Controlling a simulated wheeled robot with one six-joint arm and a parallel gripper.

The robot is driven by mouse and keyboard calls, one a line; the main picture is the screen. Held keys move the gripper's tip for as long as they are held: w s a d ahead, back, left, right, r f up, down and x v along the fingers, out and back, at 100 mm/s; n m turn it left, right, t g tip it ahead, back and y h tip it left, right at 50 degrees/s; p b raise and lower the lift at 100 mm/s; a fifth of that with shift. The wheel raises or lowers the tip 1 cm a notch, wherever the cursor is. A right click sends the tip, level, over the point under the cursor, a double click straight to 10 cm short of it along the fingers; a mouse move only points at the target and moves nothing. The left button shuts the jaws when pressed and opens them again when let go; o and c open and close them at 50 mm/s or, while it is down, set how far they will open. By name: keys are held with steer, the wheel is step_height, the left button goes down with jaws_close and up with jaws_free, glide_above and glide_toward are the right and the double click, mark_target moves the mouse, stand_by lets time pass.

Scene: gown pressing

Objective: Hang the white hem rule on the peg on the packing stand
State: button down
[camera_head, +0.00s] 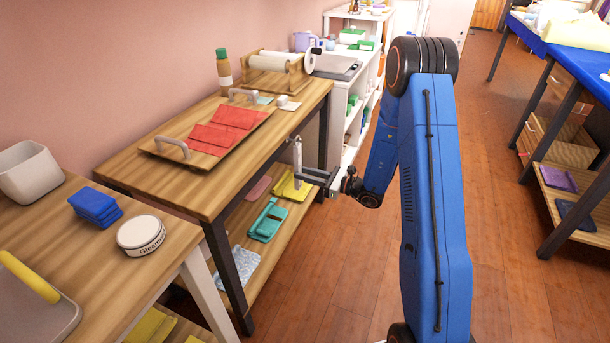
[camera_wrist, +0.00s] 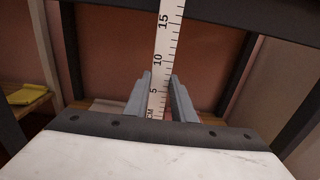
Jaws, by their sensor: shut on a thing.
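The white hem rule (camera_wrist: 168,42) stands upright between the fingers of my gripper (camera_wrist: 159,82) in the wrist view, with its numbers rising away from the jaws. My gripper is shut on it near its low-number end. In the head view my gripper (camera_head: 308,174) is beside the right front edge of the wooden table (camera_head: 190,193), and the rule (camera_head: 297,153) shows as a short pale upright strip.
A tray (camera_head: 168,156) with red folded cloth, a green-capped bottle (camera_head: 223,70) and a roll holder (camera_head: 299,75) are on the table. Folded cloths, one teal (camera_head: 267,222), lie on its lower shelf. White shelving (camera_head: 354,127) stands behind. Wooden floor (camera_head: 505,200) is clear to the right.

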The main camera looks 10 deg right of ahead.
steer(key=shift+w+a, duration=0.3)
steer(key=shift+a, duration=0.05)
steer(key=shift+w+a, duration=0.15)
steer(key=shift+a, duration=0.05)
steer(key=shift+f, duration=0.25)
steer(key=shift+f, duration=0.3)
stand_by(0.6)
steer(key=c, duration=1.4)
jaws_free()
